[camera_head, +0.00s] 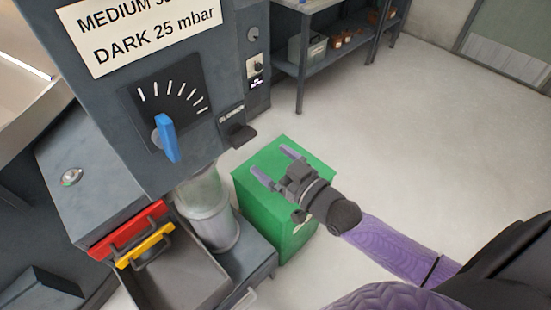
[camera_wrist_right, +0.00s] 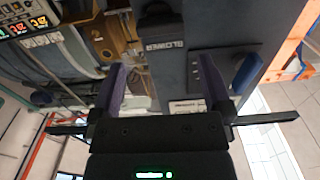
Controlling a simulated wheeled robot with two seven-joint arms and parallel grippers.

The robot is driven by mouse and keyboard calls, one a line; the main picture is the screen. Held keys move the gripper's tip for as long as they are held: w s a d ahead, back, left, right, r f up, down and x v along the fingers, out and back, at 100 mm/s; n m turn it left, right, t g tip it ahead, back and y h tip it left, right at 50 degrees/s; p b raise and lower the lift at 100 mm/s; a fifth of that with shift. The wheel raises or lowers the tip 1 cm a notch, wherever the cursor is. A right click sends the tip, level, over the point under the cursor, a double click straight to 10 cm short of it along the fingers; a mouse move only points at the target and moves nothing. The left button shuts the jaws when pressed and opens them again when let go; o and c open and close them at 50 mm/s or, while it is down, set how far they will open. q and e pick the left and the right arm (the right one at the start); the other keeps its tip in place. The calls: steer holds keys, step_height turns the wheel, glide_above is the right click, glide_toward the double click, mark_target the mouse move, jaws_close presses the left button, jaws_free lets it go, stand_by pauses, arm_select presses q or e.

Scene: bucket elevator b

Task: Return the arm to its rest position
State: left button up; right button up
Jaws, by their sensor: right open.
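My right gripper (camera_head: 272,163) is open and empty in the head view, with its two purple fingers apart. It appears over the top of a green box (camera_head: 303,165); I cannot tell its height above it. In the right wrist view the open fingers of the right gripper (camera_wrist_right: 160,85) point toward a grey machine panel, with nothing between them. My right arm reaches in from the lower right. My left gripper is not in view.
A grey machine (camera_head: 215,65) with a blue dial lever (camera_head: 166,138) stands at the left. Below it are a red handle (camera_head: 128,228), a yellow handle (camera_head: 146,246), a clear cylinder (camera_head: 207,215) and a grey tray (camera_head: 180,285). A shelf (camera_head: 325,62) stands behind. Floor at right is clear.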

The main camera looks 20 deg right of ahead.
steer(key=s+d+f+g+h+b, duration=0.1)
steer(key=s+f+g+h+b, duration=0.15)
steer(key=f, duration=0.75)
steer(key=s+d+f+m+g+h+b, duration=0.15)
steer(key=s+f, duration=0.25)
steer(key=f, duration=0.5)
steer(key=s+d+f+g+h+b, duration=0.1)
steer(key=s+d+f+g+b, duration=0.15)
steer(key=f, duration=0.75)
steer(key=s+a+f+g+b, duration=0.1)
steer(key=s+f+g+b, duration=0.2)
steer(key=s+f, duration=0.6)
steer(key=s+a+f+g+h+b, duration=0.1)
steer(key=s+f+g, duration=0.6)
steer(key=s, duration=1)
step_height(320, 180, down, 2)
steer(key=shift+a+f+b, duration=0.15)
steer(key=shift+a+b, duration=0.5)
steer(key=shift+b, duration=0.55)
steer(key=shift+w, duration=0.1)
